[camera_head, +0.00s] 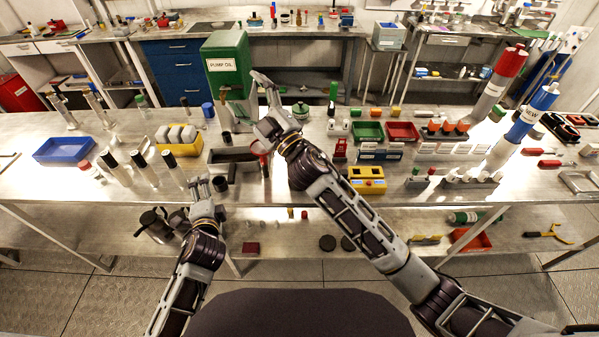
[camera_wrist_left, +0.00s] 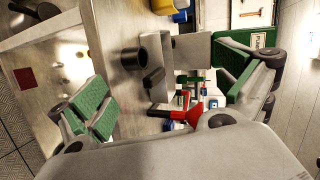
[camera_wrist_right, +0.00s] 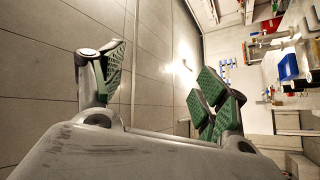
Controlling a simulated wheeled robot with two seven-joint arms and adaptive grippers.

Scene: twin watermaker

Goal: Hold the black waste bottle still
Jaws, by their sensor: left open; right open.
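I cannot tell for sure which thing is the black waste bottle. A small dark open-topped cylinder (camera_head: 220,184) stands near the front edge of the bench; it also shows in the left wrist view (camera_wrist_left: 128,62). A dark round vessel (camera_head: 152,222) sits lower, behind my left forearm and partly hidden. My left gripper (camera_head: 205,186) is open and empty, just left of the dark cylinder and apart from it; its green pads (camera_wrist_left: 165,90) are spread wide. My right gripper (camera_head: 248,95) is raised in front of the green pump oil box, open and empty.
The green pump oil box (camera_head: 226,62) stands behind the bench items. A dark grey tray (camera_head: 233,155) lies behind the cylinder. White bottles with dark caps (camera_head: 143,165) and a yellow rack (camera_head: 180,143) stand to the left. A yellow box (camera_head: 367,180) stands right of my right arm.

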